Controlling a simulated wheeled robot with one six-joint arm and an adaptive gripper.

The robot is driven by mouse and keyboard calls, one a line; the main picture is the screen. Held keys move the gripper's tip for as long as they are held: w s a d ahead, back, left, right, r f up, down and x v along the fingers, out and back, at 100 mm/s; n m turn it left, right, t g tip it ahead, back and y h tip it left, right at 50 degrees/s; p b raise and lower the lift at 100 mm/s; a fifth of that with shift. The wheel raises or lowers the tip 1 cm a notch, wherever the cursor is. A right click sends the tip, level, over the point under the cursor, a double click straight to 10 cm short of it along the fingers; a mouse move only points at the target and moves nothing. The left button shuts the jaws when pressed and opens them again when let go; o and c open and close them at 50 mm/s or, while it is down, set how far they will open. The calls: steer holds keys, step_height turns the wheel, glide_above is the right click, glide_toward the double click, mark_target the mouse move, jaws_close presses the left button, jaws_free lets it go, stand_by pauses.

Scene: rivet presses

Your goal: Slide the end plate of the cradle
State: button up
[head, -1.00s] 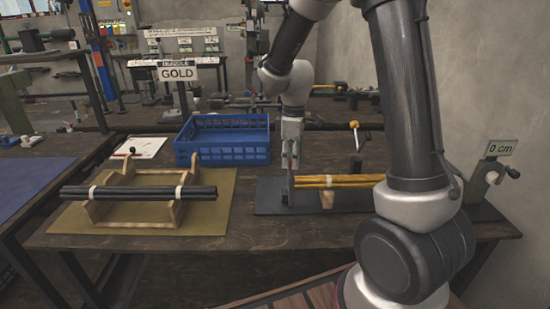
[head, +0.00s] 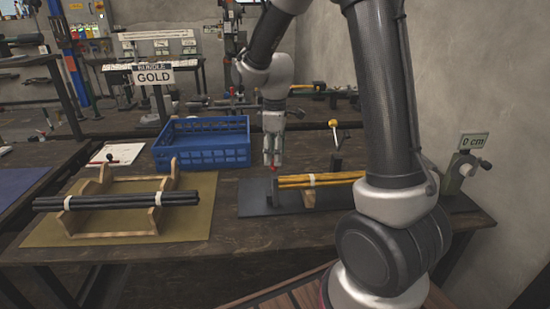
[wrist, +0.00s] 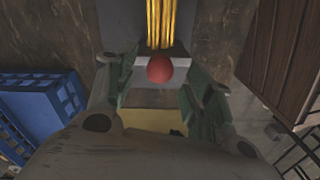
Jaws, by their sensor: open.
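My gripper (head: 272,158) is above the plate, pointing down. In the wrist view its fingers are open, one on each side of the knob. I cannot tell whether they touch it.
A yellow-knobbed lever (head: 333,124) stands behind the rods. A blue crate (head: 202,155) is at the back left. A wooden cradle (head: 150,219) with black rods stands on the left mat. A GOLD sign (head: 153,77) stands behind.

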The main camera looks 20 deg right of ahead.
step_height(320, 180, up, 10)
stand_by(0.3)
stand_by(0.3)
steer(key=s+d+r+m+t, duration=0.2)
steer(key=s+m, duration=0.3)
steer(key=s, duration=0.7)
steer(key=s+d+r+m+t, duration=0.2)
steer(key=s+m, duration=0.4)
steer(key=s, duration=0.5)
steer(key=shift+s+d+r, duration=0.4)
steer(key=shift+d+r, duration=0.15)
steer(key=shift+d, duration=0.55)
